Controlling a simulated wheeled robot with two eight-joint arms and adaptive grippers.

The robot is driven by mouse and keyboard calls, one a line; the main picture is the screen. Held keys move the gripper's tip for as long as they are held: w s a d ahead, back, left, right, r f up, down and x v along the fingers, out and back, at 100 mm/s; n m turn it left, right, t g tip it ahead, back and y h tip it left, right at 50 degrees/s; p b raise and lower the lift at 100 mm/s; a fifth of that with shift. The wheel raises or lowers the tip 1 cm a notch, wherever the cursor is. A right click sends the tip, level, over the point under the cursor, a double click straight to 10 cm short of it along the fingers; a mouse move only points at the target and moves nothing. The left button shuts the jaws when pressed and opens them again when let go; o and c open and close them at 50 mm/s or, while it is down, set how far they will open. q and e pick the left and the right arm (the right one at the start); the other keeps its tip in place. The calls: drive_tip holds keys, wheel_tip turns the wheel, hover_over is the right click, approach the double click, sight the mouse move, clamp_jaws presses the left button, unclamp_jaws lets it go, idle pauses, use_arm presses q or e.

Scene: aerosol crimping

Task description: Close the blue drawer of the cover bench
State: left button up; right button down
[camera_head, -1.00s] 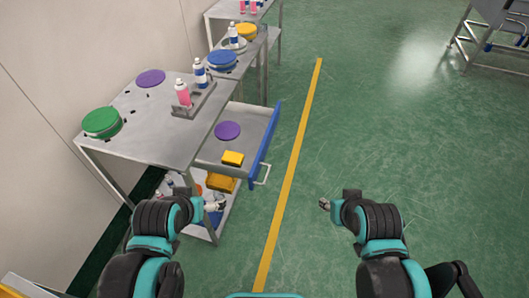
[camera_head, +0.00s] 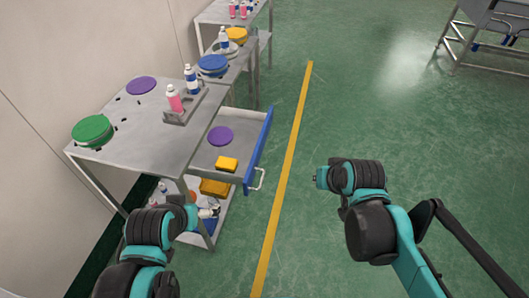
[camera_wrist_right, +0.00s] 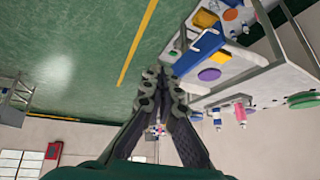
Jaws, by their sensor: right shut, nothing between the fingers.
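The cover bench (camera_head: 150,125) is a grey metal table at the left. Its drawer stands open toward the right, with a blue front (camera_head: 259,152) and a pale handle (camera_head: 258,180). A purple disc (camera_head: 220,136) and a yellow block (camera_head: 227,164) lie inside. The blue front also shows in the right wrist view (camera_wrist_right: 184,66). My right gripper (camera_wrist_right: 151,76) is shut and empty, its fingertips apart from the drawer. In the head view it is right of the drawer, mostly hidden by its wrist. My left gripper (camera_head: 211,211) is beside the bench's lower shelf; its jaws are too small to judge.
On the bench top are a green lid (camera_head: 92,130), a purple lid (camera_head: 141,86) and a rack with a pink bottle (camera_head: 174,99) and a white-blue one. A yellow bin (camera_head: 214,187) sits below the drawer.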

drive_tip(key=w+a+f+y, duration=0.1)
drive_tip(key=w+a+f, duration=0.1)
drive_tip(key=w+f, duration=0.35)
drive_tip(key=w+a+f+m+g+y, duration=0.1)
drive_tip(key=w+f, duration=0.1)
drive_tip(key=w, duration=0.7)
drive_tip(key=w+a+f, duration=0.2)
drive_tip(key=w+f, duration=0.2)
drive_tip(key=w, duration=0.3)
drive_tip(key=w+a+f+b, duration=0.2)
drive_tip(key=w+a+f, duration=0.2)
drive_tip(key=f, duration=0.3)
drive_tip(key=w+a+f+y+b, duration=0.1)
drive_tip(key=w+a+f+b, duration=0.2)
drive_tip(key=w+a+f, duration=0.2)
drive_tip(key=shift+w+f, duration=1)
drive_tip(key=shift+f, duration=0.75)
